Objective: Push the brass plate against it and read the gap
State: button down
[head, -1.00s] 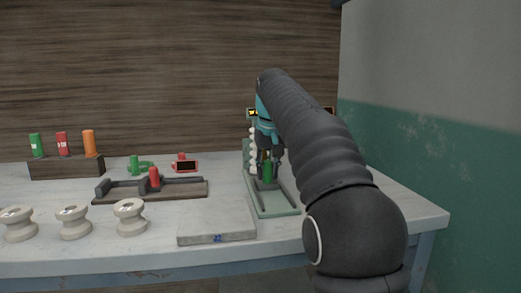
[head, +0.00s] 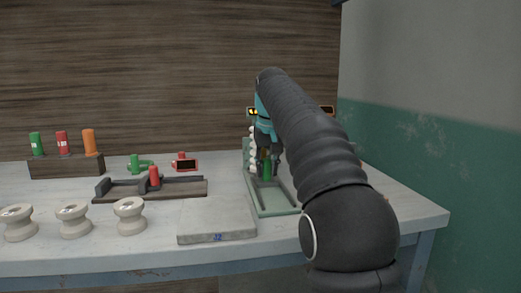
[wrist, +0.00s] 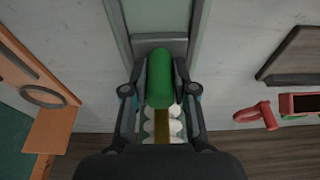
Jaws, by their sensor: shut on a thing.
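My gripper (wrist: 160,88) is shut on a green handle (wrist: 158,75), with a finger on each side of it. A brass plate (wrist: 162,128) shows as a narrow strip beyond the handle in the wrist view. White rounded pieces (wrist: 176,128) line both sides of the strip; whether it touches anything at its far end is hidden by my gripper. In the head view my gripper (head: 267,160) and the green handle (head: 267,170) are over the back part of a long green tray (head: 276,211). No gap reading is legible.
Left of the tray are a pale slab (head: 217,220), a dark fixture (head: 185,188) with a red handle (head: 154,178), white spools (head: 130,216) and a rack (head: 66,167) of coloured handles. A red gauge (head: 185,164) stands behind. An orange object (wrist: 52,130) lies left in the wrist view.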

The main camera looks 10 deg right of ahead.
jog(key=shift+w+f, duration=0.1)
jog(key=shift+w, duration=0.3)
dwell(1.6)
grip_release()
